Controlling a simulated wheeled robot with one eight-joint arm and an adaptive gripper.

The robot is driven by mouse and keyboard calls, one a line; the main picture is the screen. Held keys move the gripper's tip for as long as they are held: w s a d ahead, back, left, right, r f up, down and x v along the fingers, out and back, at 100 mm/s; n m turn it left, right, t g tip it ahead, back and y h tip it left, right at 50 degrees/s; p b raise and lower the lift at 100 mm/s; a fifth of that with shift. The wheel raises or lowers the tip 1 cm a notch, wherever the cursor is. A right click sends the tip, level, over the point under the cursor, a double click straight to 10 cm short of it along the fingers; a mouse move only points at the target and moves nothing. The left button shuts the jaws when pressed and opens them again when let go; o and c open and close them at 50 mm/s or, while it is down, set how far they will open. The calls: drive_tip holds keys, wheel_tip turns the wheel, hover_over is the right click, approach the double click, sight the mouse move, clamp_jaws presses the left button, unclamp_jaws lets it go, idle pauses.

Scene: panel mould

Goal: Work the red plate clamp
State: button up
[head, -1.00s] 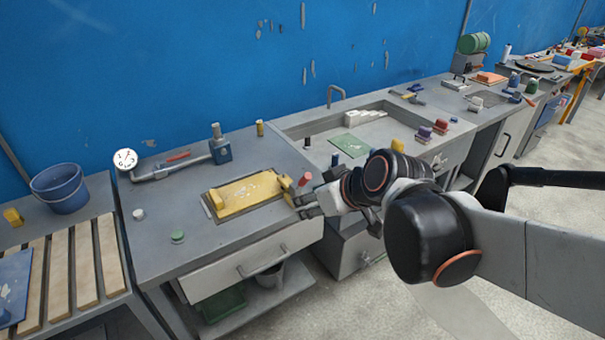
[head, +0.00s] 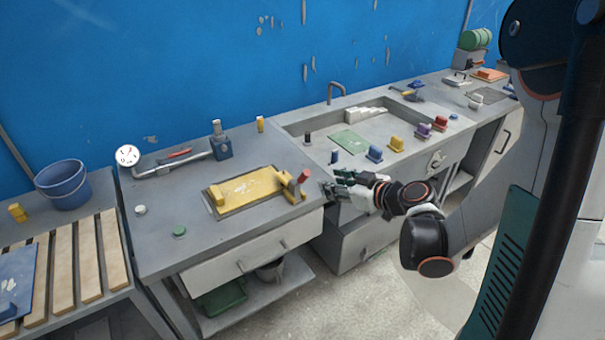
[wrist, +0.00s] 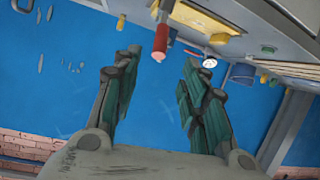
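The red-handled plate clamp (head: 304,176) stands at the right end of the yellow plate (head: 238,192), near the bench's front right corner. Its red grip is tilted up on a yellow base. My gripper (head: 334,187) is just right of the clamp in the head view, apart from it. In the wrist view my gripper (wrist: 160,62) is open and empty, its two dark green fingers spread. The red grip (wrist: 161,42) shows beyond the fingertips, in line with the gap between them. The yellow plate (wrist: 208,17) lies behind it.
A pipe with a white gauge (head: 127,155) and a blue block (head: 221,148) stand behind the plate. A sink (head: 350,143) with coloured knobs along its front is to the right. A green button (head: 179,231) and a white one (head: 140,210) lie left. A drawer (head: 250,262) is below.

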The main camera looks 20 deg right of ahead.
sight(305, 175)
drive_tip(key=b+x, duration=0.3)
drive_tip(key=x, duration=1)
drive_tip(key=shift+w+a+f, duration=0.1)
drive_tip(key=shift+w+f, duration=0.05)
clamp_jaws()
